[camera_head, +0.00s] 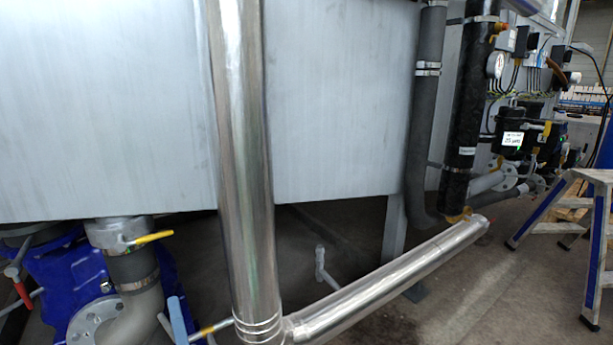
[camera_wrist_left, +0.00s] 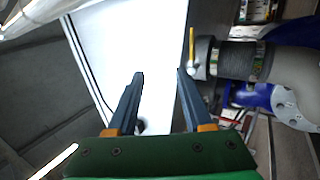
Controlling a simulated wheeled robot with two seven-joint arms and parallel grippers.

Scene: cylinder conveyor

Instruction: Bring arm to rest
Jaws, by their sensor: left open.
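My left gripper (camera_wrist_left: 160,74) shows in the left wrist view. Its two dark blue-grey fingers stand apart with nothing between them, above a dark green palm with orange finger bases. A bright white panel lies behind the fingers, at a distance I cannot tell. To the right of the fingers is a grey pipe (camera_wrist_left: 238,60) with a yellow-handled valve. In the head view I cannot make out the left gripper with certainty. My right gripper is in neither view.
A large grey tank (camera_head: 330,100) fills much of the head view. Shiny metal pipes (camera_head: 240,150) cross in front of it. A blue valve assembly (camera_head: 60,285) is at lower left, a blue step ladder (camera_head: 545,215) at right. Some floor (camera_head: 500,285) before the ladder is clear.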

